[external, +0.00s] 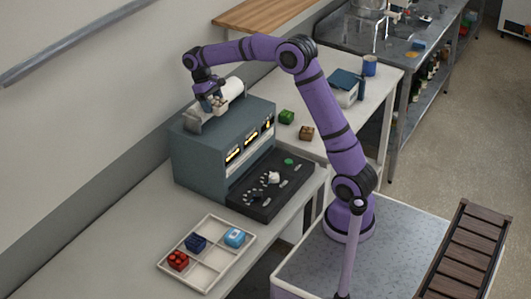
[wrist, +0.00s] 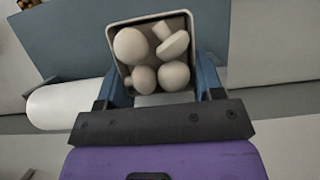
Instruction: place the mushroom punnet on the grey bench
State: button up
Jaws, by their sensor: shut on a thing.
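The mushroom punnet (wrist: 150,17) is a small square tub with several pale mushrooms in it. My gripper (wrist: 160,82) is shut on it, with a blue finger on each side, in the wrist view. In the external view my gripper (external: 213,102) points down above the blue-grey machine, and the punnet (external: 221,104) shows only small and partly hidden by the fingers. I cannot tell whether the punnet touches the machine top. A light grey bench (external: 95,262) runs along the wall in the left foreground.
The blue-grey machine (external: 195,155) has a white roll (external: 228,88) on top and a dark front shelf (external: 255,205) with small items. A divided tray (external: 208,275) holds red, navy and light blue items.

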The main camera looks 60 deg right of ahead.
jog(key=shift+a, duration=0.2)
jog(key=shift+d, duration=0.1)
